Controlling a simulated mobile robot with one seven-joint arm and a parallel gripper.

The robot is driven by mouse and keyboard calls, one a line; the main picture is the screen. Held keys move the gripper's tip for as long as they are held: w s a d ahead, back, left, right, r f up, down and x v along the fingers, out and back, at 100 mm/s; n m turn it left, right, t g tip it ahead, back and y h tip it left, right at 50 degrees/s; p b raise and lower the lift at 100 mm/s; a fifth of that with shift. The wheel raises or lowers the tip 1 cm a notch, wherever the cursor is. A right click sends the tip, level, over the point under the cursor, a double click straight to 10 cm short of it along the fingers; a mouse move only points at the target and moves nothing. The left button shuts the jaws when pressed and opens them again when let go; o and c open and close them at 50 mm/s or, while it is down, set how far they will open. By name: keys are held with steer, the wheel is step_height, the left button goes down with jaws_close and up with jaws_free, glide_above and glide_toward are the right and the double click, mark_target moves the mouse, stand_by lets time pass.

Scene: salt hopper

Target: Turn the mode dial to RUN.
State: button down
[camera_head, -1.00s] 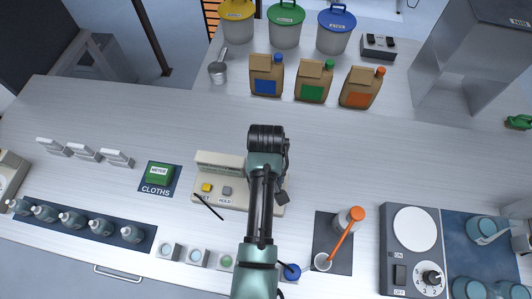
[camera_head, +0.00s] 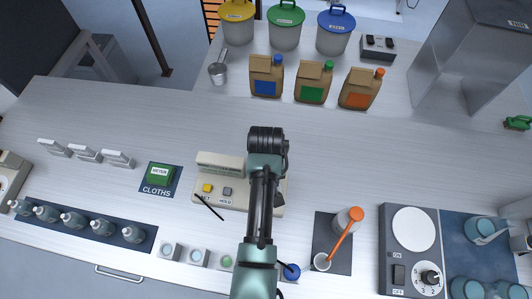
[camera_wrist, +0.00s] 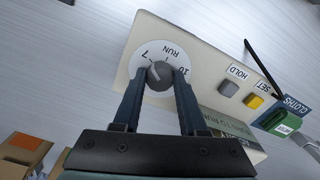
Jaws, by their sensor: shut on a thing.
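The mode dial (camera_wrist: 160,77) is a round grey knob on a white disc marked 7, RUN and 10, on the face of a beige control box (camera_wrist: 205,62). In the wrist view my gripper (camera_wrist: 161,84) has its two dark fingers on either side of the knob, shut on it. The knob's exact pointer direction is hard to make out. In the head view the box (camera_head: 213,199) sits mid-counter; my arm covers the dial and gripper there.
The box also carries a yellow SET button (camera_head: 207,188) and a grey HOLD button (camera_head: 227,191), with a black rod near them. A green block on the CLOTHS mat (camera_head: 154,191) lies left. A cup with an orange-handled tool (camera_head: 342,240) stands right. Counter behind the box is clear.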

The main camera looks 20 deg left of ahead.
steer(key=m+p, duration=0.2)
steer(key=m, duration=0.3)
steer(key=shift+r, duration=0.15)
steer(key=m+p, duration=0.1)
steer(key=m, duration=0.4)
steer(key=shift+a+p, duration=0.1)
steer(key=shift+p, duration=0.25)
steer(key=shift+w+m, duration=0.1)
steer(key=shift+m, duration=0.3)
steer(key=shift+c, duration=2.2)
jaws_free()
step_height(320, 180, up, 13)
steer(key=b, duration=0.1)
steer(key=shift+b, duration=0.3)
